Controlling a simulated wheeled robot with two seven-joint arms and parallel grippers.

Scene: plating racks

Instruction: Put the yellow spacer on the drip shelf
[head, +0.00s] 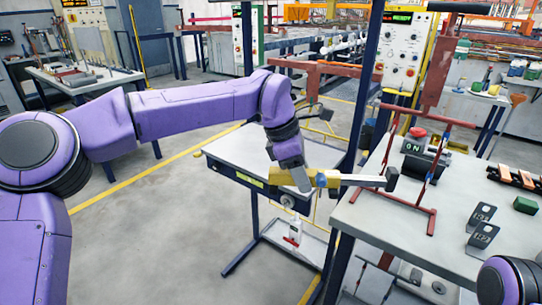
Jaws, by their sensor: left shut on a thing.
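My left arm comes in from the left, and its gripper (308,178) is over the right edge of a small grey-topped stand. The gripper is shut on a yellow piece (333,180), which I take to be the yellow spacer. A blue part shows against it, and a grey bar with a dark end reaches right; I cannot tell where the spacer ends. Under the stand is a pale lower shelf (314,249) with a small red-and-white thing on it. I cannot tell which surface is the drip shelf. Part of my right arm shows at the lower right; its gripper is out of view.
A grey worktable (385,226) on the right bears a red frame (433,180), an ON switch box, numbered tags (482,233) and a green block (525,205). A blue post rises behind the gripper. The floor at left is clear.

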